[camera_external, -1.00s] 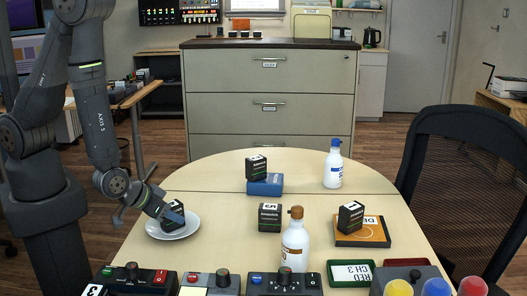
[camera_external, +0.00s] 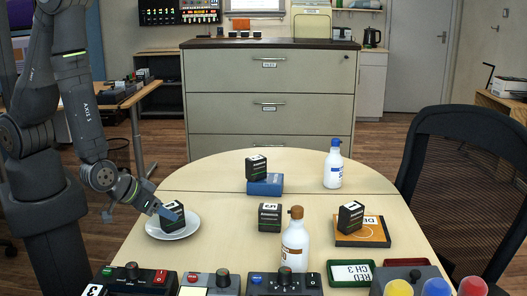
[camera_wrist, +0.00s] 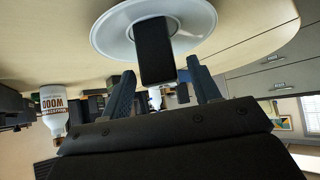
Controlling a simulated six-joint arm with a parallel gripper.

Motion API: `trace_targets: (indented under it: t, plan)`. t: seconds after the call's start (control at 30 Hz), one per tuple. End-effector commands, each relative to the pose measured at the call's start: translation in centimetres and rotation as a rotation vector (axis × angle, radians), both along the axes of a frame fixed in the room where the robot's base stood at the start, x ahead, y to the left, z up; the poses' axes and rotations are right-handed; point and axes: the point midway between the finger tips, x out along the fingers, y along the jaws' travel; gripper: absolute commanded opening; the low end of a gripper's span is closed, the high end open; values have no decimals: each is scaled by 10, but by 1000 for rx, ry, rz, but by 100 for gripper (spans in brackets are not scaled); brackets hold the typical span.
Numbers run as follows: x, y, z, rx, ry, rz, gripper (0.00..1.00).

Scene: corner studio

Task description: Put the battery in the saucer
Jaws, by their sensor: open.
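A black battery (camera_external: 173,217) stands in the white saucer (camera_external: 160,232) at the left of the table. In the wrist view the battery (camera_wrist: 155,50) stands in the saucer (camera_wrist: 112,32), just beyond my fingers. My gripper (camera_external: 160,208) is beside the battery in the outside view, tilted down toward it. In the wrist view my gripper (camera_wrist: 165,92) has its two fingers apart with nothing held between them. Other black batteries stand on a blue box (camera_external: 265,187), on the bare table (camera_external: 270,217) and on a wooden tray (camera_external: 362,236).
A white bottle with a blue cap (camera_external: 333,165) and one with a brown cap (camera_external: 295,243) stand on the table. The table between the saucer and the middle battery is clear.

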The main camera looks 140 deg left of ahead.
Motion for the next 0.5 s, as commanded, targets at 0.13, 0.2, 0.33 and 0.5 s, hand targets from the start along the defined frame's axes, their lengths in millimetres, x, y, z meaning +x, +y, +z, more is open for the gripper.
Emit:
trace_targets:
  t: [0.13, 0.2, 0.33, 0.5]
  plan:
    - [1, -18, 18, 2, -4, -4, 56]
    - [2, -25, 26, 3, -4, -4, 56]
    - [1, -39, 40, 2, -4, -3, 56]
    - [1, -52, 53, 4, -3, -3, 56]
